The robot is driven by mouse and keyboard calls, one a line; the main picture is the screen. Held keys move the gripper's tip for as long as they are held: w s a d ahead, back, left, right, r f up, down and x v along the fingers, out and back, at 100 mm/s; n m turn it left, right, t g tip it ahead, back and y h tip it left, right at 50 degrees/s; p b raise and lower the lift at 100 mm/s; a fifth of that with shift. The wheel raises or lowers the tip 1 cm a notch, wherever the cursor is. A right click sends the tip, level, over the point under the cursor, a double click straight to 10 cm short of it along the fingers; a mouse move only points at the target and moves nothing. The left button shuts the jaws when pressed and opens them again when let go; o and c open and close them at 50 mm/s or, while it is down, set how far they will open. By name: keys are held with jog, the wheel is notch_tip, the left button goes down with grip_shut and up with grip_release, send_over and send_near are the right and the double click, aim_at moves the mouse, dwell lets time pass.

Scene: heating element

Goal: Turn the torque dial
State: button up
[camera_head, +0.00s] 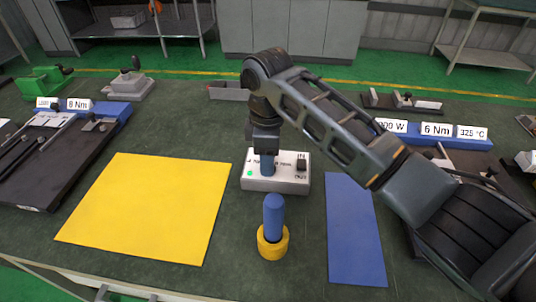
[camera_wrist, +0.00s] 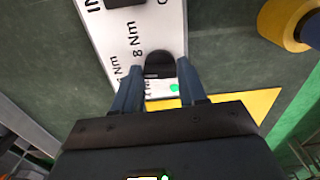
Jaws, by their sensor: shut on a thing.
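The white control box (camera_head: 283,181) stands on the dark green worktop, in the middle of the head view. In the wrist view, the box (camera_wrist: 104,40) shows printed torque values, "8 Nm" among them. The black torque dial (camera_wrist: 158,64) sits on its top face. My gripper (camera_wrist: 158,82) points down over the box, with its blue fingers on either side of the dial, shut on it. The head view shows my gripper (camera_head: 266,165) at the left part of the box, hiding the dial. A green light (camera_head: 250,173) is lit on the box.
A blue-handled tool stands in a yellow ring (camera_head: 272,243) in front of the box. A yellow mat (camera_head: 150,207) lies left and a blue mat (camera_head: 355,230) right. Labelled blue blocks (camera_head: 455,140) stand at the right. A black switch (camera_head: 301,164) is on the box.

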jog(key=shift+r+n, duration=0.1)
jog(key=shift+n, duration=0.4)
jog(key=o, duration=1)
jog(key=shift+o, duration=0.2)
jog(key=shift+r+b, duration=0.35)
jog(key=shift+r, duration=3.5)
jog(key=shift+a, duration=0.1)
